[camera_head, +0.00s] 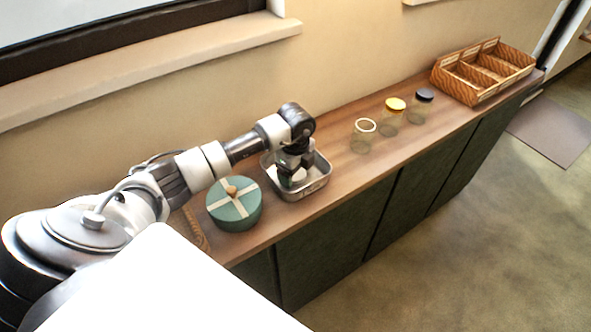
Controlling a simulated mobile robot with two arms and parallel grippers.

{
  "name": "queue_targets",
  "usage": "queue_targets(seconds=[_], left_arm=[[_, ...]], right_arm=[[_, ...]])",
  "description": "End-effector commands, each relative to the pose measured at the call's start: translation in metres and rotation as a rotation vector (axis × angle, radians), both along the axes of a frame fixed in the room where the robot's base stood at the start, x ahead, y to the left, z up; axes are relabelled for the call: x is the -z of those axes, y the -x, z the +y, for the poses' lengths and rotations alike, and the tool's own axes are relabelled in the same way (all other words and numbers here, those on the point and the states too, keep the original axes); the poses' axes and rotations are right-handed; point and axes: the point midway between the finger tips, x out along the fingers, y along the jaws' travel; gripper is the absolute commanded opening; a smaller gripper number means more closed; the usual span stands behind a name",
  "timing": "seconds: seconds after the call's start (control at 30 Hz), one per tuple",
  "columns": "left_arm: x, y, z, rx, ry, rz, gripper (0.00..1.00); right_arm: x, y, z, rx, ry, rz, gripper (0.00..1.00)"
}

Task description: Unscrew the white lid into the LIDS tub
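The metal LIDS tub (316,187) stands on the wooden counter, with partly legible lettering on its front. My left gripper (291,178) points down into the tub. A white piece (300,175), which looks like the white lid, shows at the fingertips inside the tub. I cannot tell whether the fingers grip it or it lies loose. A clear glass jar (362,139) with a pale ring at its mouth stands to the right of the tub, apart from it, and looks open. My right gripper is not in view.
A round green box (234,210) with a cream cross and wooden knob stands left of the tub. A yellow-lidded jar (391,115) and a dark-lidded jar (420,107) stand further right. A wicker divided basket (483,88) is at the far end. Counter between tub and jars is clear.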

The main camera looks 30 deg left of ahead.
Motion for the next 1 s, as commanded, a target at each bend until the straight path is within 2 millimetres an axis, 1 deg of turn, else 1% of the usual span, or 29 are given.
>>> queue_targets(seconds=[0.27,0.33,0.43,0.57,0.8,0.9,1.0], left_arm=[[-0.001,0.0,0.0,0.0,0.0,0.0,0.82],[-0.005,0.0,0.0,0.0,0.0,0.0,0.82],[-0.013,-0.001,0.0,0.001,0.0,-0.005,0.82],[-0.037,-0.002,0.0,0.001,-0.001,-0.007,0.82],[-0.088,-0.001,0.0,0.001,0.0,-0.006,0.82],[-0.105,-0.001,0.0,0.001,0.0,-0.004,0.82],[-0.116,-0.001,0.0,0.0,0.0,-0.002,0.82]], right_arm=[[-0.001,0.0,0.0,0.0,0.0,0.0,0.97],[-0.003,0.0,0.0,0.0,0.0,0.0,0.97],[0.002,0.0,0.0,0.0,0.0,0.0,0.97],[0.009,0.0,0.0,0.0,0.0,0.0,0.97],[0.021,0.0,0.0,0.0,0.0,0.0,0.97],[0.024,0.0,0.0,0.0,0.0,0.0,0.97],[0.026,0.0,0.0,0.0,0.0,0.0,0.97]])
